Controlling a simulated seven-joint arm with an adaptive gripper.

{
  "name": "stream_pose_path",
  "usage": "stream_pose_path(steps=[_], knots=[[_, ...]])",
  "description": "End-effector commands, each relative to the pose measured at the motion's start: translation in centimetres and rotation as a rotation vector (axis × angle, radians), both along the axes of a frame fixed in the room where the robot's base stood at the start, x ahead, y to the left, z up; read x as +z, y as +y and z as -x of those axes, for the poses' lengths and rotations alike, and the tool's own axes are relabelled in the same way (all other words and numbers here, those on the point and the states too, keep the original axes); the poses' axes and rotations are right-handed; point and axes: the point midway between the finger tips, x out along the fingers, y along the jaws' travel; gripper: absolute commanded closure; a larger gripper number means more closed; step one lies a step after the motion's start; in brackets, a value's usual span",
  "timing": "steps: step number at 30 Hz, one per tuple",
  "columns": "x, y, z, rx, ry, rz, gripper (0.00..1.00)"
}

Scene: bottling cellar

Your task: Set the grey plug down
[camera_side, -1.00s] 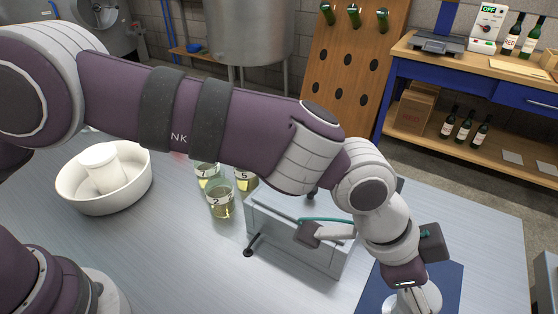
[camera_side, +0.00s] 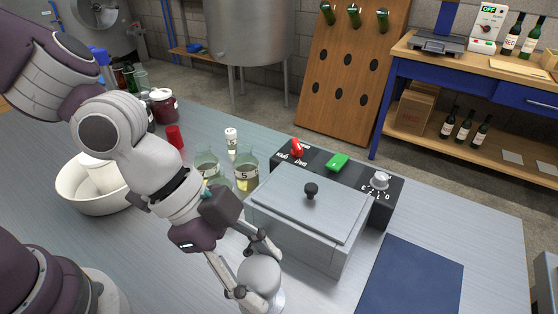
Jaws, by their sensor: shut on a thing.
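My gripper (camera_side: 259,277) is at the lower middle of the side view, in front of the grey lidded box (camera_side: 305,222). Its two fingers are shut on a rounded light grey piece, which I take to be the grey plug (camera_side: 262,272). One finger lies on each side of it. A paler, wider part shows below the plug at its lower right. The view does not show clearly whether the plug touches the table (camera_side: 455,222).
The box has a black-knobbed lid and a dark panel (camera_side: 318,168) with red, green and grey controls behind it. Glass beakers (camera_side: 246,170) stand close behind my gripper. A white bowl (camera_side: 85,200) is at left. A blue mat (camera_side: 415,280) lies bare at right.

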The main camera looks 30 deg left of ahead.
Motion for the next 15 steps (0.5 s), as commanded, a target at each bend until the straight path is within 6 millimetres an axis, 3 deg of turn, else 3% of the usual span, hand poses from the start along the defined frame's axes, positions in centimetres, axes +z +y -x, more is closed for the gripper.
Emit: stream_pose_path(steps=[6, 10, 15], knots=[[1.6, 4.7, -1.9, -0.171, -0.003, 0.002, 0.94], [2.3, 6.4, -2.0, -0.256, -0.002, 0.002, 0.94], [-0.3, 6.9, -1.8, -0.289, 0.009, 0.004, 0.94]])
